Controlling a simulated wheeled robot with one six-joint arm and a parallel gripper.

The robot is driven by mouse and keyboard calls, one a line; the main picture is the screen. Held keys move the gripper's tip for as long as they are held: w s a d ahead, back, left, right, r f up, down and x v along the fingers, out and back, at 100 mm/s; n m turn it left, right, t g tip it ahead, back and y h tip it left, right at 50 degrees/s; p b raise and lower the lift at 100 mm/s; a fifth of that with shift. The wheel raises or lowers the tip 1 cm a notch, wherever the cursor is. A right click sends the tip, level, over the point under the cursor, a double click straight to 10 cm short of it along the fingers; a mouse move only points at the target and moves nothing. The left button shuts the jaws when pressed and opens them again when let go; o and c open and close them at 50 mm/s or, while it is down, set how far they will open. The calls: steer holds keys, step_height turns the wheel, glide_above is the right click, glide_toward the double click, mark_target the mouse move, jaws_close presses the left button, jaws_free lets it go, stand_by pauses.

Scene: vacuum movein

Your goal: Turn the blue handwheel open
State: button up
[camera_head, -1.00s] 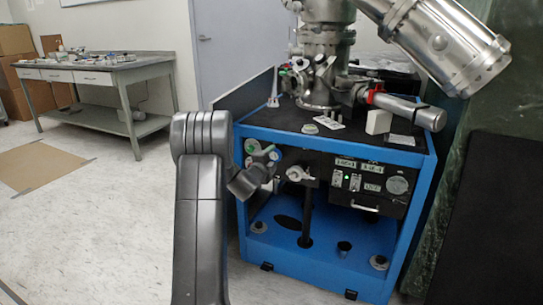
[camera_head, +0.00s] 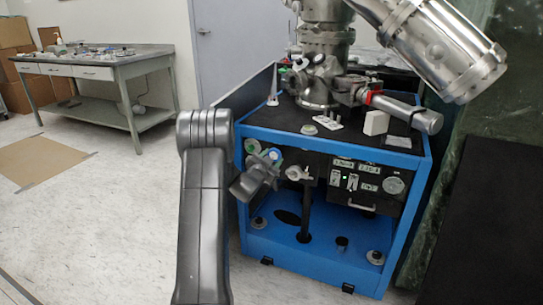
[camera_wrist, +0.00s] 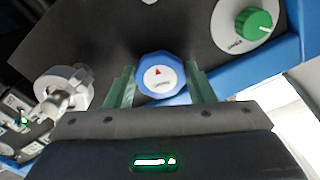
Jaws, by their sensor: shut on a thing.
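The blue handwheel (camera_wrist: 152,92) is in the middle of the wrist view. It has a white face with a red arrow mark and small dark lettering. My gripper (camera_wrist: 162,86) is shut on it, with one green-tinted finger on each side of its rim. In the head view my gripper (camera_head: 269,162) is at the left part of the cart's black front panel and largely hides the handwheel there.
A green knob (camera_wrist: 254,22) on a white disc and a silver valve handle (camera_wrist: 65,92) flank the handwheel. The blue cart (camera_head: 405,230) carries steel vacuum parts (camera_head: 325,60). A workbench (camera_head: 150,62) stands at left.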

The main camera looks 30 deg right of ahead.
steer(key=n+p, duration=0.2)
steer(key=n, duration=0.3)
steer(key=shift+s+n, duration=0.1)
steer(key=shift+n, duration=0.2)
steer(key=n+p, duration=0.3)
steer(key=n, duration=0.2)
steer(key=shift+s+d, duration=0.1)
steer(key=shift+d, duration=0.05)
steer(key=n+p, duration=0.2)
steer(key=n, duration=0.3)
steer(key=shift+n, duration=0.4)
steer(key=n+p, duration=0.1)
steer(key=n, duration=0.3)
steer(key=shift+s+n+p, duration=0.1)
steer(key=shift+n+p, duration=0.25)
steer(key=shift+n, duration=0.05)
steer(key=o, duration=1)
steer(key=shift+r, duration=0.1)
steer(key=shift+c, duration=0.2)
steer(key=v, duration=1.3)
steer(key=shift+s+a+p, duration=0.2)
steer(key=shift+s+p, duration=0.05)
steer(key=shift+p, duration=0.15)
